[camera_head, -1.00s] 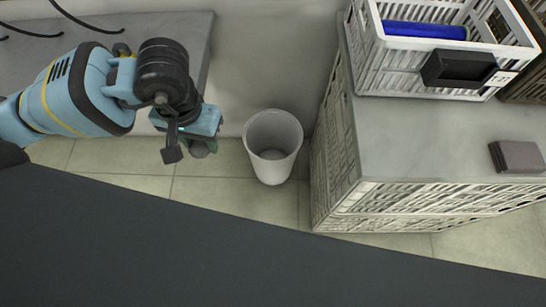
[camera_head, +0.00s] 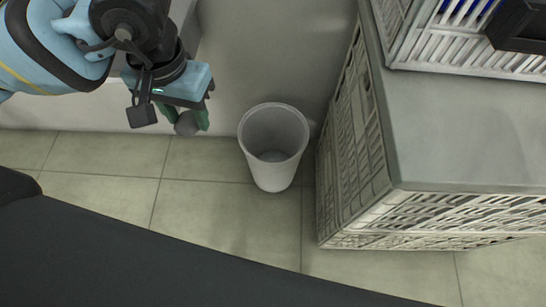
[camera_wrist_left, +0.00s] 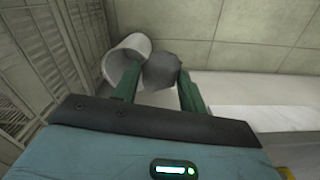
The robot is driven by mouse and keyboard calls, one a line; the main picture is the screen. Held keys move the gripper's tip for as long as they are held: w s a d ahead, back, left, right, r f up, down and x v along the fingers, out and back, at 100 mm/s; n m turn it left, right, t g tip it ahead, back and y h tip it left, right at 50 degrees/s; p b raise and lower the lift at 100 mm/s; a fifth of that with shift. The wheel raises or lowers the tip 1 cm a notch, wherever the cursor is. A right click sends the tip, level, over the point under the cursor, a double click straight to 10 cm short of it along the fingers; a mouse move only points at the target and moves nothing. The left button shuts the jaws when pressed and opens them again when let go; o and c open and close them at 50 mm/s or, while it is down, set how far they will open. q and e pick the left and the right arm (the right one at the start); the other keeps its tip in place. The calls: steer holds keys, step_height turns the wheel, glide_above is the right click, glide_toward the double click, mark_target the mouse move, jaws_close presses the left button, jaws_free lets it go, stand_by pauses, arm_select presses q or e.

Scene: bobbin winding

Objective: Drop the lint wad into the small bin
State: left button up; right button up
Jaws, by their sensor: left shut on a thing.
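The lint wad (camera_head: 187,123) is a small grey lump. My left gripper (camera_head: 192,119) is shut on it, with green fingers on either side, and holds it in the air left of the bin. In the left wrist view the lint wad (camera_wrist_left: 162,71) sits between the fingertips of the left gripper (camera_wrist_left: 158,80). The small bin (camera_head: 272,150) is a pale, open, round bin standing upright on the floor; I see nothing inside it. It also shows in the left wrist view (camera_wrist_left: 124,58), partly hidden behind a finger. My right gripper is not in view.
A stack of pale slatted crates with a grey top (camera_head: 455,130) stands close right of the bin. A white crate (camera_head: 460,52) sits on that top. A pale wall is behind the bin. The tiled floor (camera_head: 215,210) in front is clear.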

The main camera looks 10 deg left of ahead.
arm_select(q)
steer(key=shift+d+r, duration=0.1)
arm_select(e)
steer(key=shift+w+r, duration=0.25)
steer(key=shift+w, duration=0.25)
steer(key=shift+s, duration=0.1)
